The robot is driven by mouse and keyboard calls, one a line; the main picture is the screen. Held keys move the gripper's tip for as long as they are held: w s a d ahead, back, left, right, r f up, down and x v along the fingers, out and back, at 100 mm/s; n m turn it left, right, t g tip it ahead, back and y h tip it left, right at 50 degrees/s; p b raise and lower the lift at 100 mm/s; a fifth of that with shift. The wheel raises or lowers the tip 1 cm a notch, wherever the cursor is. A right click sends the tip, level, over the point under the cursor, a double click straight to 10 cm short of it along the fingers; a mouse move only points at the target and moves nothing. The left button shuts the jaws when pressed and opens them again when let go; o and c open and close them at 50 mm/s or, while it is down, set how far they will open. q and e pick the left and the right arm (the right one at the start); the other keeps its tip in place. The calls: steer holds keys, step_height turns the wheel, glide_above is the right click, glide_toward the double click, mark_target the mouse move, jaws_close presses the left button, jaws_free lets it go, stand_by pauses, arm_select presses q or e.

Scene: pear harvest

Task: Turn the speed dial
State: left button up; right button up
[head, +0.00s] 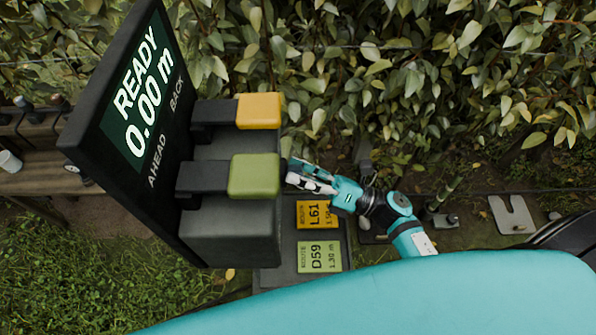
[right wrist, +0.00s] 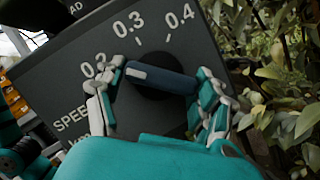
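The speed dial (right wrist: 160,80) is a dark bar knob on a grey panel (right wrist: 66,82) in the right wrist view. Its white end mark is at the left, towards the 0.2 side of the scale. My right gripper (right wrist: 160,92) has its fingers spread wide, one beside each end of the knob. I cannot tell whether they touch it. In the head view my right gripper (head: 312,178) is at the right side of the control box (head: 232,230), and the dial is hidden there. My left gripper is not in view.
A display (head: 142,88) reads READY 0.00 m. A yellow lever (head: 259,110) and a green lever (head: 254,175) stick out just left of my right gripper. Route cards L61 (head: 314,214) and D59 (head: 319,257) lie below. A leafy hedge (head: 400,80) stands behind.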

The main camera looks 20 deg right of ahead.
steer(key=c, duration=0.4)
steer(key=shift+o, duration=0.2)
steer(key=shift+r+m+h+p, duration=0.25)
steer(key=shift+m+h+p, duration=0.25)
steer(key=shift+m+p, duration=0.5)
steer(key=m+h+p, duration=0.2)
steer(key=m+p, duration=0.3)
steer(key=p, duration=0.2)
steer(key=shift+r+m, duration=0.15)
steer(key=shift+m, duration=0.15)
steer(key=shift+f+m+h+p, duration=0.2)
steer(key=shift+m+h+p, duration=0.3)
steer(key=shift+m+p, duration=0.6)
steer(key=o, duration=1.2)
steer(key=shift+c, duration=0.2)
